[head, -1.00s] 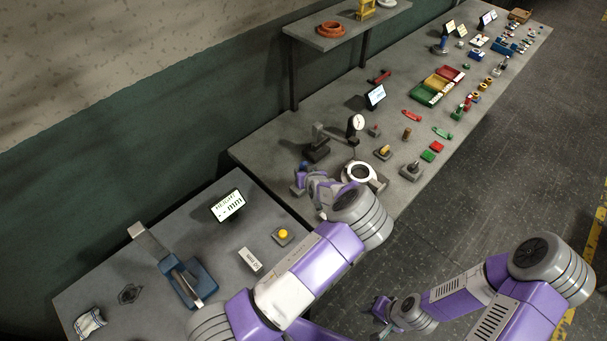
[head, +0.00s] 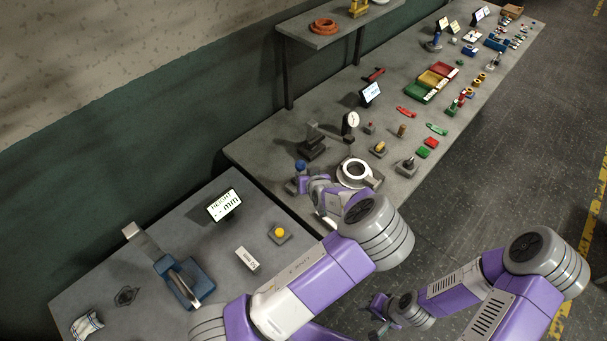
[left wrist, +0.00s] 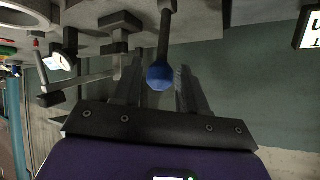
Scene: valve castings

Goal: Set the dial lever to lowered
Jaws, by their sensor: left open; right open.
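The dial gauge (head: 351,122) has a round white face and stands on a dark stand (head: 312,148). A lever with a blue ball knob (head: 300,165) is at the near left of the gauge; I take it as the dial lever. In the left wrist view the blue knob (left wrist: 160,76) sits on the end of a dark rod (left wrist: 165,35). My left gripper (head: 304,184) is open, with one finger on each side of the knob and gaps visible. It also shows in the left wrist view (left wrist: 160,88). My right gripper (head: 379,308) is open, low and away from the bench.
A ring-shaped casting (head: 354,171) sits right beside my left wrist. A tablet reading HEIGHT -- mm (head: 224,205), a yellow button (head: 279,232) and a blue lever device (head: 183,280) stand on the nearer bench. Several small parts and bins lie farther along.

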